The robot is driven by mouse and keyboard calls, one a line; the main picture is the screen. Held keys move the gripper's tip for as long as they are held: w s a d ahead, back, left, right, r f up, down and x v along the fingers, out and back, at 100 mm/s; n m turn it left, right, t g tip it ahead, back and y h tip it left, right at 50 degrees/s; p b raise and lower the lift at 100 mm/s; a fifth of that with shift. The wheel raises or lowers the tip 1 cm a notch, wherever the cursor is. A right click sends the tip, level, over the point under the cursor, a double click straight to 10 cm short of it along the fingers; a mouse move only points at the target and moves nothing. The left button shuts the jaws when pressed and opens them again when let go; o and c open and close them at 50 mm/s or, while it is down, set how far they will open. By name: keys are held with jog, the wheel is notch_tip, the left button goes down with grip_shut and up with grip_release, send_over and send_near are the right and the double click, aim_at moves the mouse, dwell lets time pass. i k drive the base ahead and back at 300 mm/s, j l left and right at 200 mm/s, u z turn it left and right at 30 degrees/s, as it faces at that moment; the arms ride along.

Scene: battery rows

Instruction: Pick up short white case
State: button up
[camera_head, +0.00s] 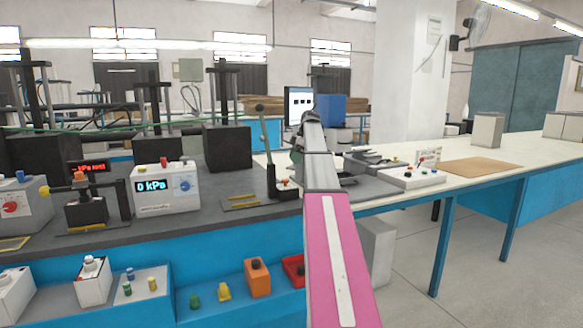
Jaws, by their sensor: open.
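Several white cases are in view, and I cannot tell for sure which one is the short white case. A low, flat white case (412,178) with small coloured buttons lies on the pale bench right of my arm. A small white case (93,284) with a knob on top stands on the blue lower shelf at left. A taller white case (167,188) with a "0 kPa" display stands on the dark bench. My pink and grey arm reaches up through the middle of the view. I cannot make out my gripper or its fingers.
A hand-lever press (272,160) stands close left of my arm. The lower shelf also holds an orange block (257,278) and a red bin (293,270). A brown mat (488,166) lies on the pale bench, which has free room around it.

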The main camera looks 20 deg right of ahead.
aim_at(92, 292)
jog(key=k+l, duration=0.45)
jog(key=l, duration=0.3)
jog(key=k+l, duration=0.25)
jog(key=l, duration=0.1)
